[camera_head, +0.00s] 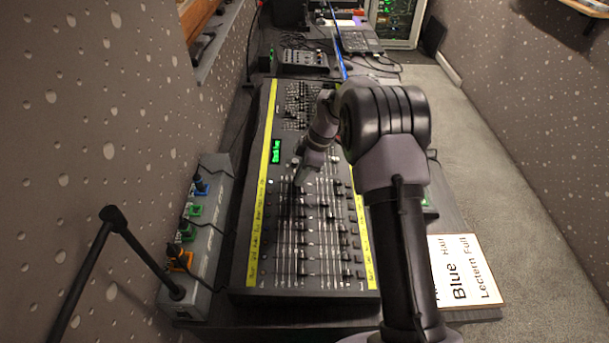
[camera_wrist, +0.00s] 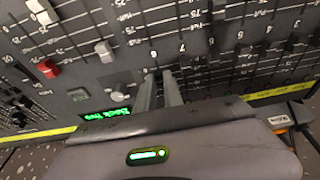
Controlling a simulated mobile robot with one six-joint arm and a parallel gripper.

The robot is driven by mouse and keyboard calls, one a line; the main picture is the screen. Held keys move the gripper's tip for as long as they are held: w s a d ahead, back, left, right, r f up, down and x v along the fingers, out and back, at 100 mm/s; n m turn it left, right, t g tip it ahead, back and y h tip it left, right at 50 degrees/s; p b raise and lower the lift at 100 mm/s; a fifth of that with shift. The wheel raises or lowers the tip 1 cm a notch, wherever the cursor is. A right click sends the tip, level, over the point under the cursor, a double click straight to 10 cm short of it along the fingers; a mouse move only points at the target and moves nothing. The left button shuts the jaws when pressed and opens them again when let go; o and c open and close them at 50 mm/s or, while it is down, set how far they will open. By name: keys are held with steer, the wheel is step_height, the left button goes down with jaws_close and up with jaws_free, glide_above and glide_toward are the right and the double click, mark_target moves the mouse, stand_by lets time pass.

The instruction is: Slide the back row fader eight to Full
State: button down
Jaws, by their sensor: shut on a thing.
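The lighting desk (camera_head: 268,220) is a dark console with rows of vertical slider faders, and it also shows in the wrist view (camera_wrist: 215,85). My gripper (camera_head: 299,182) reaches down over the upper left of the main fader area. In the wrist view, my two grey fingers (camera_wrist: 160,92) are close together at the near end of a fader track, beside printed numbers. They are shut on a fader cap, which they mostly hide. I cannot read for certain which fader number it is. A small green display (camera_head: 277,151) is lit on the desk; in the wrist view (camera_wrist: 104,116) it sits left of the fingers.
A red cap (camera_wrist: 47,69) and a white cap (camera_wrist: 104,51) stand left of the fingers. Other dark caps are close on the right. Yellow label strips (camera_head: 262,150) line the desk. A printed sheet (camera_head: 466,270) lies at the right, and a socket box (camera_head: 205,235) stands at the left.

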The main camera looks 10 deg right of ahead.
mark_target(281, 182)
steer(key=shift+w+a+r, duration=0.1)
steer(key=shift+w+a, duration=0.15)
steer(key=shift+a, duration=0.9)
steer(key=shift+w+a+r, duration=0.1)
steer(key=shift+w+a, duration=0.1)
steer(key=shift+a, duration=0.95)
steer(key=c, duration=1.7)
jaws_free()
steer(key=shift+r, duration=0.1)
step_height(281, 182, up, 2)
steer(key=shift+r+p, duration=0.2)
steer(key=shift+p, duration=0.75)
steer(key=p+v, duration=0.6)
steer(key=v, duration=1.1)
steer(key=shift+d+r, duration=0.2)
